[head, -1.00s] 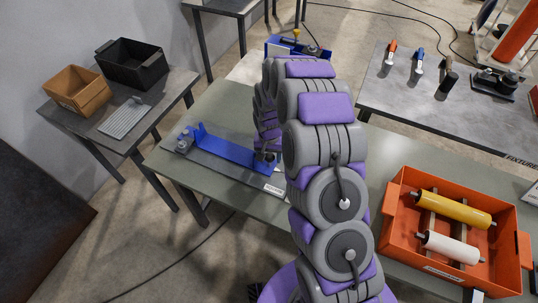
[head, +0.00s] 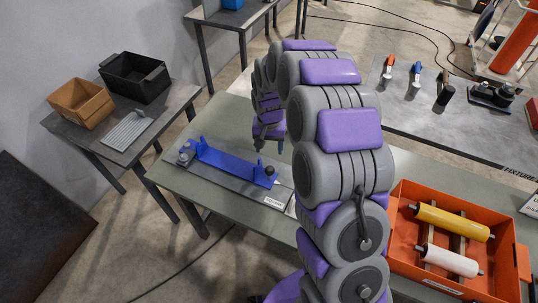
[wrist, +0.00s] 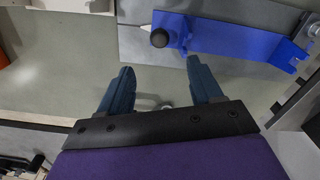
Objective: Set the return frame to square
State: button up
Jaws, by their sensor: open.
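The blue return frame (head: 232,168) lies lengthwise on a dark grey base plate (head: 225,183), with upright ends. A black round knob (head: 269,171) stands at its right end, and a grey knob (head: 184,156) stands at the plate's left end. In the wrist view, the blue frame (wrist: 235,30) and black knob (wrist: 159,38) show at the top. I cannot tell whether the frame is exactly square to the plate. My gripper (head: 270,146) is open and empty behind the frame's right end, apart from it. Its two fingers (wrist: 160,72) show spread in the wrist view.
An orange tray (head: 403,222) with a yellow roller (head: 452,221) and a white roller (head: 449,260) is at the right. A side table holds a brown bin (head: 80,103) and black bin (head: 135,78). The green-grey bench (head: 225,128) is clear behind the frame.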

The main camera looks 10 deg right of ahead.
jog(key=shift+r, duration=1.95)
jog(key=shift+r, duration=0.1)
jog(key=s+d+r+n, duration=0.1)
jog(key=s+r, duration=0.4)
jog(key=s, duration=0.3)
jog(key=s+r+n, duration=0.1)
jog(key=s+r, duration=0.3)
jog(key=s, duration=0.3)
jog(key=s+r+g, duration=0.1)
jog(key=s, duration=1)
jog(key=s+d+r+n, duration=0.1)
jog(key=s, duration=1.1)
jog(key=shift+s+d+r+n+g+b, duration=0.2)
jog(key=shift+d+r+n+g+b, duration=0.1)
jog(key=shift+r+g+b, duration=0.1)
